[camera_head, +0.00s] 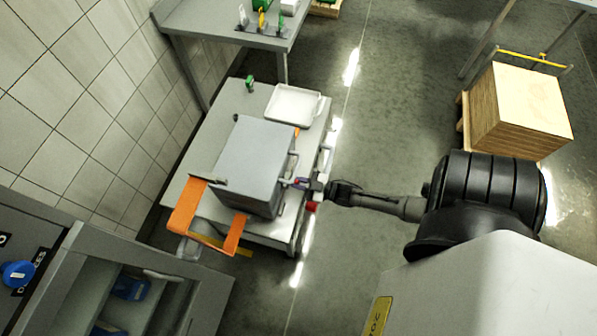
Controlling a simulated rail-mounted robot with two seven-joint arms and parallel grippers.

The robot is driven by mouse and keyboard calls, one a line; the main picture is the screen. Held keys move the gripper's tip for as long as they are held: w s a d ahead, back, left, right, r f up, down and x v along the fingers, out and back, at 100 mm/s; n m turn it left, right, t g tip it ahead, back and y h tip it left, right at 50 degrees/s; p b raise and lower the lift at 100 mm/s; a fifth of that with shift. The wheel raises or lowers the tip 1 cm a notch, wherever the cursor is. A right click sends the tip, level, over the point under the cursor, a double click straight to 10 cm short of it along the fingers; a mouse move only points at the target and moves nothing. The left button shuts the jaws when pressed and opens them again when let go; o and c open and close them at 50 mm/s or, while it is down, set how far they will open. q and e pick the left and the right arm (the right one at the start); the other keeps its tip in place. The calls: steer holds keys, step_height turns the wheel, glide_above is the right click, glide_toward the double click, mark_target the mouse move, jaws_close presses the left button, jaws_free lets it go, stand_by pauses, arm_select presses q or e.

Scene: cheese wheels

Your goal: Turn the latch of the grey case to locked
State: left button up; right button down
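The grey case (256,150) stands on a low table (232,97), with its lid closed. My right gripper (303,184) comes in from the right and is at the case's right side, close to that face. The latch is not clearly visible; the gripper and small red and blue parts cover that area. I cannot tell whether the gripper touches the latch, or whether its fingers are open or shut. My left gripper is not in view.
A white tray (294,104) and a small green item (249,82) are on the table behind the case. An orange frame (184,207) is at the near left. A wooden box (522,105) stands at the right.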

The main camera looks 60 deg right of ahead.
steer(key=shift+m, duration=1.7)
steer(key=c, duration=1.1)
jaws_free()
steer(key=shift+s, duration=0.1)
steer(key=shift+s, duration=0.3)
steer(key=s, duration=0.4)
steer(key=s+d, duration=0.1)
steer(key=s, duration=0.3)
steer(key=s+d, duration=0.1)
steer(key=s, duration=0.3)
steer(key=shift+s+d+b, duration=0.15)
steer(key=shift+s+b, duration=0.15)
steer(key=shift+s, duration=0.1)
